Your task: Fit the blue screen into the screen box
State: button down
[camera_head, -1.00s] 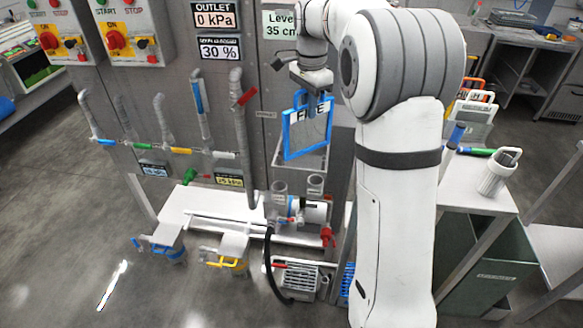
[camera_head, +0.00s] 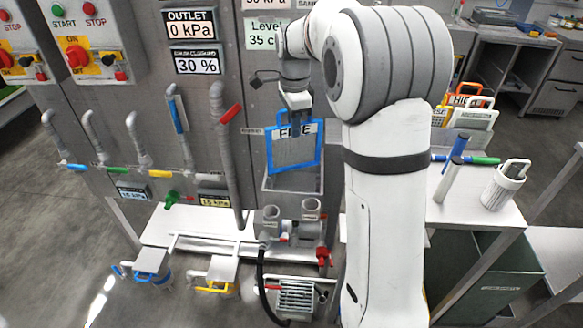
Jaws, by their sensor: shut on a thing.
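The blue screen (camera_head: 294,152) is a blue-framed mesh panel with a white label reading "FINE" at its top. My gripper (camera_head: 297,118) is shut on its top edge and holds it upright. The screen hangs in front of the grey machine panel. The screen box (camera_head: 291,186) is a grey metal box on the panel front, directly below the screen. The screen's lower edge is at or just above the box's top opening in the picture; I cannot tell whether it has entered.
Pipes with coloured handles (camera_head: 145,158) line the panel at left.

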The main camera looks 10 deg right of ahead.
aim_at(294, 167)
notch_tip(294, 167, down, 14)
jog(key=shift+f+p, duration=0.1)
jog(key=shift+p, duration=0.25)
jog(key=shift+f, duration=0.1)
jog(key=c, duration=1.5)
grip_release()
jog(key=shift+o, duration=0.2)
notch_tip(294, 167, up, 11)
jog(key=s+r+n, duration=0.5)
jog(key=s, duration=0.3)
jog(key=s+f+n+t, duration=0.2)
jog(key=s+n, duration=1)
jog(key=s, duration=0.8)
jog(key=shift+s+a+f+t+b, duration=0.2)
jog(key=shift+s+t+b, duration=0.1)
jog(key=shift+t, duration=0.1)
